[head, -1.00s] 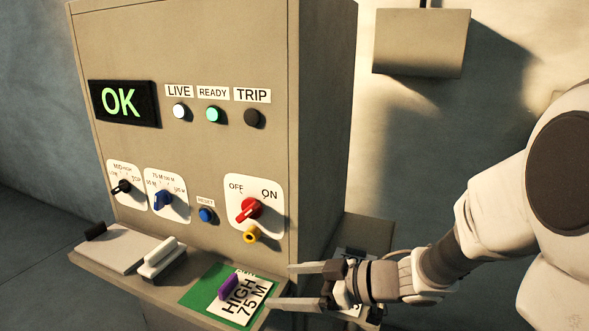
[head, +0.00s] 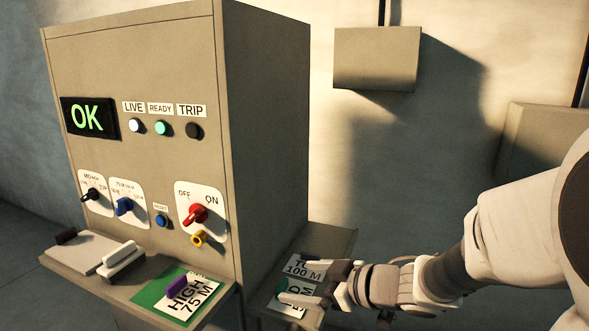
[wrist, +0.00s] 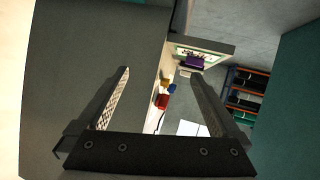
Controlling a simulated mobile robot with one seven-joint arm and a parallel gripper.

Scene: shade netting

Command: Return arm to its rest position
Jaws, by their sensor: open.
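My gripper (head: 308,283) is open and empty in the head view, to the right of the control cabinet (head: 272,130) and over the side shelf with the cards. In the wrist view my gripper (wrist: 160,95) has its two fingers spread wide with nothing between them. My white arm (head: 515,225) reaches in from the right edge. The cabinet's display (head: 88,118) reads OK in green. The LIVE lamp (head: 134,125) is white, the READY lamp (head: 162,128) green and the TRIP lamp (head: 193,130) dark. The red switch (head: 195,214) points toward ON.
A card reading HIGH 75 M (head: 190,298) lies on a green patch of the front ledge, with a purple tab. A card reading 100 M (head: 305,268) lies on the side shelf (head: 335,240), close to my gripper. Wall boxes (head: 377,58) hang behind.

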